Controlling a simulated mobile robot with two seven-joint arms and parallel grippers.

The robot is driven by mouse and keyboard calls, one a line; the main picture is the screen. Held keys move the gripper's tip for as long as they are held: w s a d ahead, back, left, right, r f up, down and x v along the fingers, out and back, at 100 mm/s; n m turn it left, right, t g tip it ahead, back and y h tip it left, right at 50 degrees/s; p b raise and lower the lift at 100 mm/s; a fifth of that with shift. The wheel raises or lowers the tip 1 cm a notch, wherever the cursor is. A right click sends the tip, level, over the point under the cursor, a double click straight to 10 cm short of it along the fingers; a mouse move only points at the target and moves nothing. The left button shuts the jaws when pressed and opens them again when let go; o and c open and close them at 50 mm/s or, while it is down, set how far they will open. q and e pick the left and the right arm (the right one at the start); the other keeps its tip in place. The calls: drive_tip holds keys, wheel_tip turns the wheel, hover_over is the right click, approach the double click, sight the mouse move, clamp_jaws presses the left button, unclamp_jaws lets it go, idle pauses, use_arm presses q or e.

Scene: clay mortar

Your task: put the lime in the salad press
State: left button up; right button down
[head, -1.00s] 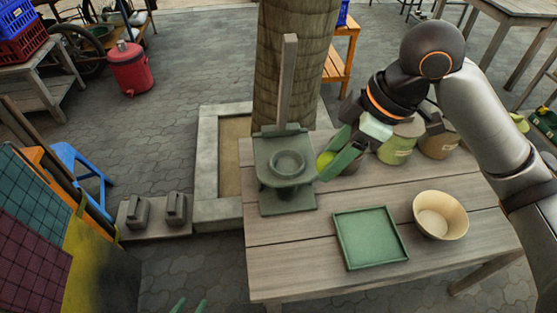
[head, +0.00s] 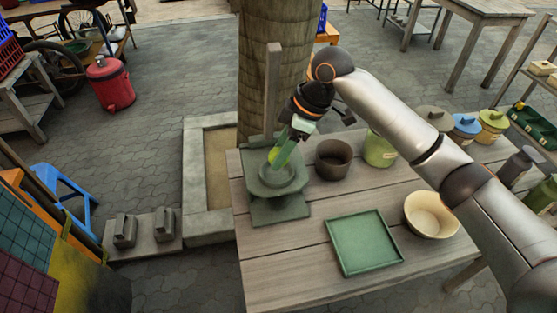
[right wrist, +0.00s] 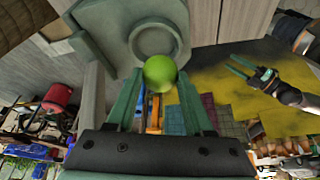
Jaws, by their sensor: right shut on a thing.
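The green lime (head: 273,155) is pinched in my right gripper (head: 279,156), whose green fingers point down over the round cup of the dark green salad press (head: 281,209). The press stands at the left end of the wooden table, with a tall upright handle behind the cup. In the right wrist view the lime (right wrist: 160,73) sits at the fingertips, with the cup ring (right wrist: 165,36) beyond it. Whether the lime touches the cup is unclear. My left gripper (right wrist: 240,68) shows in the right wrist view, away from the press, with its fingers apart and empty.
A green square tray (head: 364,243) and a cream bowl (head: 431,214) lie on the table (head: 290,265). A dark brown pot (head: 333,160) and a lime-green jar (head: 379,149) stand right of the press. A tree trunk (head: 280,70) rises behind.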

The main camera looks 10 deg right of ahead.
drive_tip(key=shift+w+a+f, duration=0.1)
drive_tip(key=shift+w+f, duration=0.25)
drive_tip(key=shift+f, duration=0.1)
drive_tip(key=shift+w+f, duration=0.15)
drive_tip(key=shift+f, duration=1.55)
drive_tip(key=shift+c, duration=1.5)
unclamp_jaws()
drive_tip(key=shift+f, duration=0.15)
drive_tip(key=shift+r, duration=0.4)
drive_tip(key=v, duration=1.1)
drive_tip(key=shift+r+p, duration=0.25)
drive_tip(key=shift+p, duration=0.05)
